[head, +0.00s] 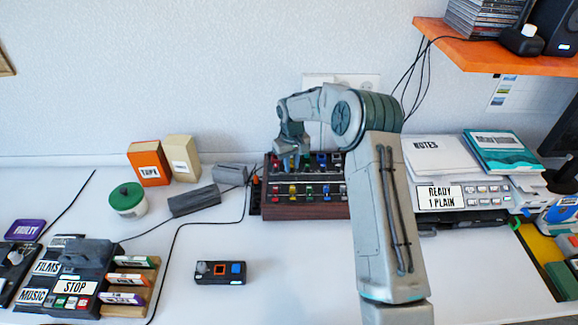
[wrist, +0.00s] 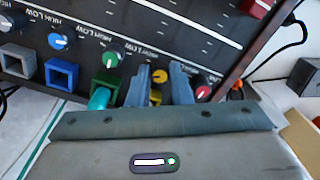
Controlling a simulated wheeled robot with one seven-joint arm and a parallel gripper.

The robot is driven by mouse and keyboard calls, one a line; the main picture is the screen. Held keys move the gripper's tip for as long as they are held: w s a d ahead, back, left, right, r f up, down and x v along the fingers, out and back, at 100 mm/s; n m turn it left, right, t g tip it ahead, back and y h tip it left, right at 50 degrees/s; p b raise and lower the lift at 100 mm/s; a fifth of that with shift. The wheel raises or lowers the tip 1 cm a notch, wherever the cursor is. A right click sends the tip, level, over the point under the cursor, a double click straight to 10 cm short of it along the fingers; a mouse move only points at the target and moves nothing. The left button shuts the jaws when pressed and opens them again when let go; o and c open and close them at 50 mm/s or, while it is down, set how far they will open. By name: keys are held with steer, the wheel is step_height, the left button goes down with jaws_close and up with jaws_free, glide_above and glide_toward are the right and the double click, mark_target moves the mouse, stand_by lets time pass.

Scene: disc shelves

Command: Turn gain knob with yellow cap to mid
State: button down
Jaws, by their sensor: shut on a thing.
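The dark control panel (head: 305,211) with a wooden front stands against the wall in the head view. In the wrist view a knob with a yellow cap (wrist: 157,76) sits between my gripper's two grey-blue fingers (wrist: 160,83). My gripper (head: 291,163) reaches down onto the panel's back row in the head view and is shut on this knob. Its pointer is too small and covered to read. A green-capped knob (wrist: 110,59) and a blue-capped knob (wrist: 58,41) are to its left, and a red-capped knob (wrist: 203,91) to its right.
Coloured square pieces, one blue (wrist: 62,73), stand beside the knobs. In the head view a grey bar (head: 194,200), a green-lidded jar (head: 128,199) and boxes lie left of the panel. A printer-like device (head: 455,195) stands right. The table front is mostly clear.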

steer(key=n+b, duration=0.1)
steer(key=n, duration=0.5)
steer(key=shift+n, duration=0.3)
steer(key=n, duration=0.5)
steer(key=shift+n, duration=0.4)
steer(key=c, duration=1.3)
jaws_free()
steer(key=shift+r, duration=0.1)
steer(key=shift+r, duration=0.1)
step_height(320, 180, up, 8)
steer(key=p, duration=0.5)
steer(key=shift+f, duration=0.2)
steer(key=shift+r, duration=0.1)
